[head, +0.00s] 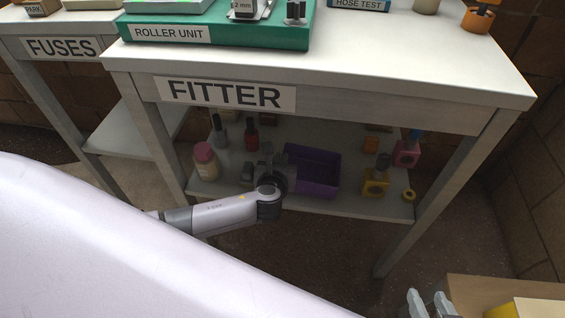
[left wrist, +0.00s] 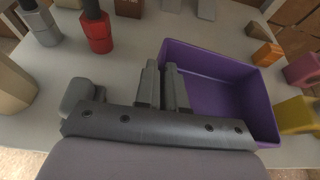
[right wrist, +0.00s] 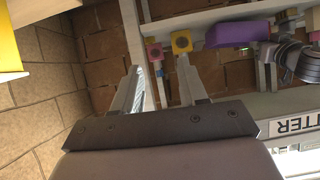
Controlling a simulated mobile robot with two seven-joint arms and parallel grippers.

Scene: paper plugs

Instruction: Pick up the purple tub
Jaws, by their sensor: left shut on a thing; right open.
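The purple tub (head: 318,165) is an open, empty-looking rectangular box on the lower shelf under the FITTER bench. My left gripper (head: 272,166) reaches in at its left side. In the left wrist view my left gripper (left wrist: 166,72) is shut on the left wall of the purple tub (left wrist: 215,80), one finger outside and one inside. The tub looks level, and I cannot tell whether its base touches the shelf. It also shows in the right wrist view (right wrist: 238,33). My right gripper (head: 430,302) is open and empty, low at the right; its fingers show apart in the right wrist view (right wrist: 160,68).
On the shelf (head: 350,208), a cream jar with a pink lid (head: 206,162), a red bottle (head: 251,137) and a grey bottle (head: 220,131) stand left of the tub. Yellow (head: 375,184) and pink (head: 406,154) blocks stand right. The bench top (head: 400,60) overhangs the shelf.

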